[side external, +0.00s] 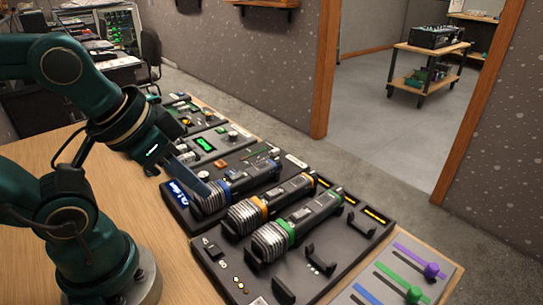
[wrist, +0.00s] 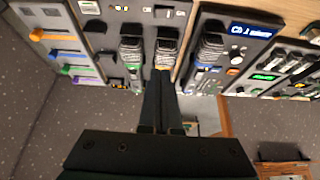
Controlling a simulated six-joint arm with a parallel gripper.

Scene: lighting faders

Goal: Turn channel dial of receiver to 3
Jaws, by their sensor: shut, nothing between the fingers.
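A black panel with a lit blue label (side external: 188,193) holds the blue-ringed microphone (side external: 235,185); the label also shows in the wrist view (wrist: 251,29), its text too small to read surely. A small pale knob (wrist: 237,60) sits beside that microphone. Another panel has a green display (side external: 204,145) and a pale knob (side external: 232,137); this display also shows in the wrist view (wrist: 264,77). I cannot tell which knob is the channel dial, nor its setting. My gripper (side external: 204,190) is shut and empty, over the blue-ringed microphone's grille end; its fingers also show in the wrist view (wrist: 160,75).
An orange-ringed microphone (side external: 270,202) and a green-ringed one (side external: 298,226) lie in holders to the right. A panel with purple, green and blue faders (side external: 420,262) is at the lower right. Bare wooden table (side external: 165,262) lies in front.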

